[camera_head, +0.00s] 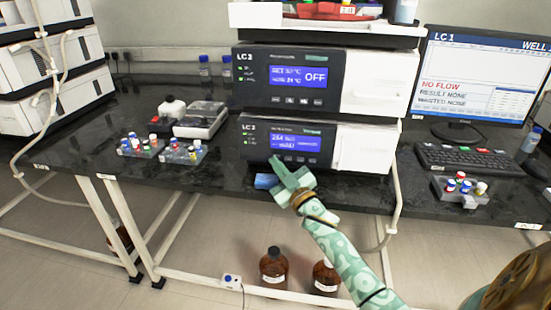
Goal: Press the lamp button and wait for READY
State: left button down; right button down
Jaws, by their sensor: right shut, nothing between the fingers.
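The lower instrument module (255,150) has a dark front panel with a lit blue screen (296,141); its small text starts with what looks like 254, and I cannot read READY on it. A row of small buttons (300,159) lies under that screen. My right gripper (277,163) is shut and empty, its tips in front of the panel just below the screen's left end. It hides the left end of the button row. I cannot tell whether the tips touch the panel or which button is the lamp button. My left gripper is not in view.
The upper module (250,75) shows OFF. The monitor (480,75) reads NO FLOW. Vial racks (143,149) stand on the dark bench (80,150) at left. A keyboard (470,158) and another rack (462,197) are at right. Brown bottles (274,268) stand below the bench.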

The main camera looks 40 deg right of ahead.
jog(key=shift+d, duration=0.2)
dwell(0.3)
jog(key=shift+a, duration=0.1)
pick_arm(q)
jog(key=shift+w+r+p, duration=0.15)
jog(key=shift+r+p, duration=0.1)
jog(key=shift+p, duration=0.1)
pick_arm(e)
jog(key=shift+s+a+f, duration=0.15)
jog(key=shift+s+a, duration=0.3)
jog(key=shift+a, duration=0.05)
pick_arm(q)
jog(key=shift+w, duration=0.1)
pick_arm(e)
jog(key=shift+s+a+p, duration=0.3)
jog(key=shift+a, duration=0.1)
jog(key=shift+s+a+p, duration=0.6)
jog(key=shift+s+a, duration=0.25)
jog(key=shift+a, duration=0.15)
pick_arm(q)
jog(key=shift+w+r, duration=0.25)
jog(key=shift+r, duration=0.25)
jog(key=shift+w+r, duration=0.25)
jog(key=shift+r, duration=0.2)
pick_arm(e)
jog(key=shift+s+a, duration=0.5)
jog(key=shift+a, duration=0.05)
dwell(3.5)
